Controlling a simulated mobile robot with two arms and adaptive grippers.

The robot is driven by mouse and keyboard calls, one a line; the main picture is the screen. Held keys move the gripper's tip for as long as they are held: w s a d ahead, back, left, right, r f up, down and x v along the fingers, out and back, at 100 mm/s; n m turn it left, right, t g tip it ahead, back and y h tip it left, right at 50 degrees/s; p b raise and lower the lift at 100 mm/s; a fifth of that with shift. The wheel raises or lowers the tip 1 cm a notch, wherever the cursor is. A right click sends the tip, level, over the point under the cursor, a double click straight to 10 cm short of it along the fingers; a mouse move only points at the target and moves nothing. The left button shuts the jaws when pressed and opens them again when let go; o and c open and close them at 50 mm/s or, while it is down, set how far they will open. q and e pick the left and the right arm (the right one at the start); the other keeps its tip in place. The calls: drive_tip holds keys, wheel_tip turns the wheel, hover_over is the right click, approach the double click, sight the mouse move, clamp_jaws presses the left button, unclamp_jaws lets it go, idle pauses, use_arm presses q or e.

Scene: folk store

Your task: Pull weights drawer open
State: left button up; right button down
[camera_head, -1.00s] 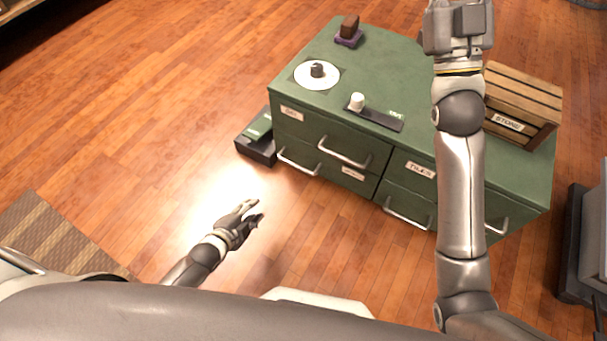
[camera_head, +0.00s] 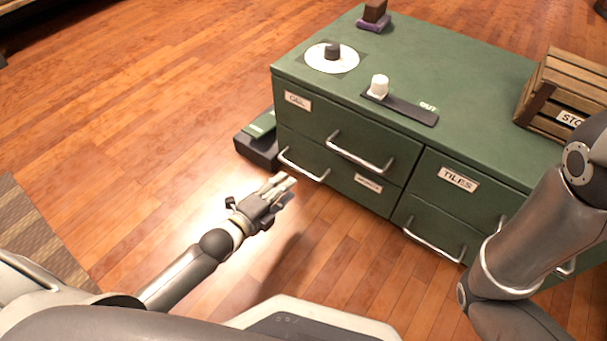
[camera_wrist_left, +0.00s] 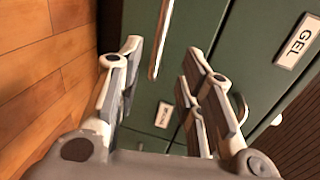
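The green cabinet (camera_head: 390,95) stands ahead with labelled drawers. The lower left drawer (camera_head: 310,150) has a small label (camera_head: 368,183), too blurred to read surely, and a silver bar handle (camera_head: 303,168); it looks closed. My left gripper (camera_head: 284,182) is just in front of that handle, with no contact visible. In the left wrist view its fingers (camera_wrist_left: 163,62) are spread and empty, with a pale handle bar (camera_wrist_left: 160,40) just beyond, between the tips. Above is the GEL drawer (camera_head: 310,118) with its own handle (camera_head: 358,155). My right gripper is out of view.
A dark box with a green top (camera_head: 257,148) sits on the floor left of the cabinet. The TILES drawer (camera_head: 455,185) is to the right. Floor at left is clear.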

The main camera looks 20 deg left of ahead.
sight(302, 170)
use_arm(q)
drive_tip(key=b+x, duration=0.5)
drive_tip(key=x, duration=0.4)
drive_tip(key=shift+b, duration=0.3)
clamp_jaws()
